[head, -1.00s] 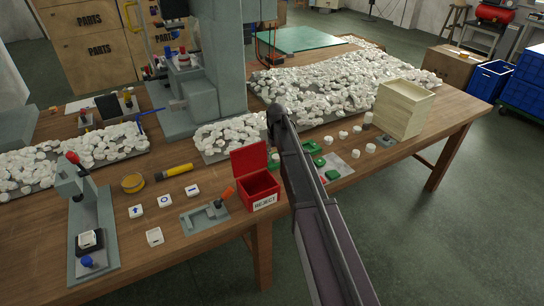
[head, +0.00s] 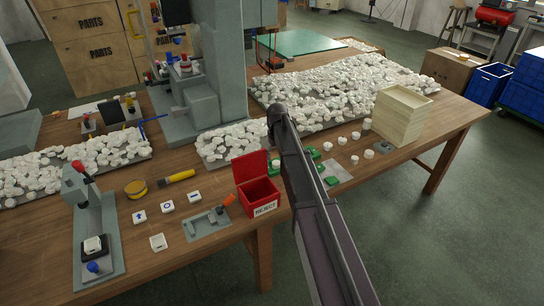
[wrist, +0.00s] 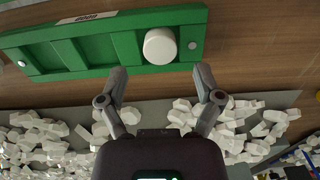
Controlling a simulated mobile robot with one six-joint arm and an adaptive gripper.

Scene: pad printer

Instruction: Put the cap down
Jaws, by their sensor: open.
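In the wrist view, a round white cap (wrist: 160,46) sits at the right part of a long green tray (wrist: 75,52) with several compartments. Its exact seating depth cannot be told. My gripper (wrist: 161,76) is open, its two fingers spread either side below the cap in the picture, with nothing between them. In the head view my dark arm covers the gripper. Parts of the green tray (head: 331,181) show beside the arm.
A red REJECT box (head: 259,195) stands left of my arm. Several loose white caps (head: 354,159) and a pale wooden box (head: 400,117) are to the right. Sheets heaped with white parts (head: 330,88) lie behind. A small press (head: 97,235) stands at the left.

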